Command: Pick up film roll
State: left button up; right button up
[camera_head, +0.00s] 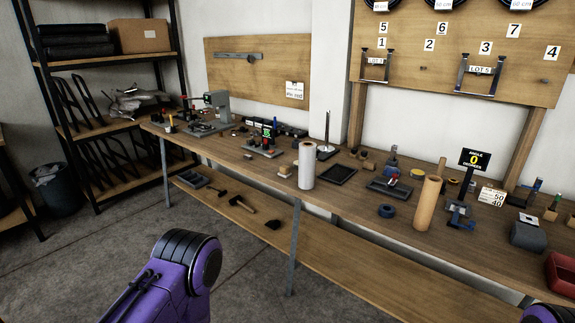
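A white upright roll (306,166), which looks like the film roll, stands near the front edge of the long wooden workbench (235,160). A tan upright roll (428,204), like brown paper, stands farther right on the same bench, apart from the white one. Only a purple link of my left arm shows at the lower left, well short of the bench, and a small part of my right arm at the bottom right corner. Neither gripper is in view, and nothing visible touches the white roll.
A black tray (336,174) lies right of the white roll, and a small wooden block (285,171) lies left of it. A blue tape ring (386,211) sits left of the tan roll. A lower shelf (340,250) runs under the bench. The floor (95,260) in front is clear.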

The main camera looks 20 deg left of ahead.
aim_at(307, 150)
jog(key=u, duration=0.5)
jog(key=i, duration=0.85)
jog(key=u, duration=0.25)
